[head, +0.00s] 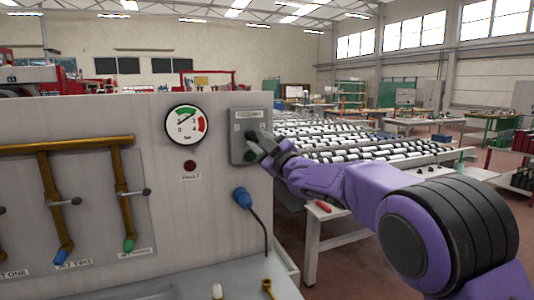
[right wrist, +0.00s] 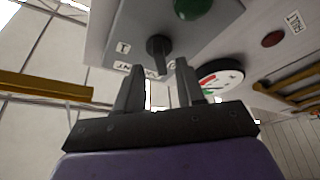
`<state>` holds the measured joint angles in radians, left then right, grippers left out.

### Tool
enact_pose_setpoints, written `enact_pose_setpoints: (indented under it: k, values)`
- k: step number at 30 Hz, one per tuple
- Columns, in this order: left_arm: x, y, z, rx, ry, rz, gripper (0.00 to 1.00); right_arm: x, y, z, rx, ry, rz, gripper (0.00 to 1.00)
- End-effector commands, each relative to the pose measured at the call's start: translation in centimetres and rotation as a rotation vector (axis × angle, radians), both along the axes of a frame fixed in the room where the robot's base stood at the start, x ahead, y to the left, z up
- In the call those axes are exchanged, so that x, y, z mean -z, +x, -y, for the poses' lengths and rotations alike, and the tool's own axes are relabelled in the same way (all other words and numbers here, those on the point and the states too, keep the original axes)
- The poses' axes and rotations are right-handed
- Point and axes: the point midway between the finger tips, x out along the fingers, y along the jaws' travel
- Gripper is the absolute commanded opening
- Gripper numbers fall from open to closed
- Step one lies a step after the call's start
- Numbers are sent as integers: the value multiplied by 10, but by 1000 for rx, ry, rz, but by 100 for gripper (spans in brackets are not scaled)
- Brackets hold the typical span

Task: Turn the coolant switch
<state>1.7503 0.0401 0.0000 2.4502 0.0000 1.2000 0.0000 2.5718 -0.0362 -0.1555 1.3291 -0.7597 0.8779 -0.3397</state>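The coolant switch is a black knob with a handle (right wrist: 159,47) on a grey control box (head: 239,120). In the right wrist view its handle points down toward the gap between my fingers. Small labels, one marked 1, sit around it. My right gripper (head: 259,142) is at the box in the head view and partly hides the knob. In the right wrist view the gripper (right wrist: 160,66) is open, with one finger on each side of the handle's end. I cannot tell whether the fingers touch it. My left gripper is in no view.
A green button (right wrist: 193,7) is on the same box. A pressure gauge (head: 185,125) and a red fault lamp (head: 190,165) are on the panel to the left. A blue plug with a cable (head: 242,197) hangs below. Roller tables (head: 350,140) stand behind.

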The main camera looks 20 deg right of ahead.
Motion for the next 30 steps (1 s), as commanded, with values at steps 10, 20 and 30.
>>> enact_pose_setpoints:
  k: [10,20,30]
  values:
    - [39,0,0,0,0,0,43,24,-64,19,-1,0,3,38]
    - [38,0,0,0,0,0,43,23,-69,21,-1,0,2,38]
    - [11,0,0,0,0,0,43,-4,-69,21,-1,0,2,38]
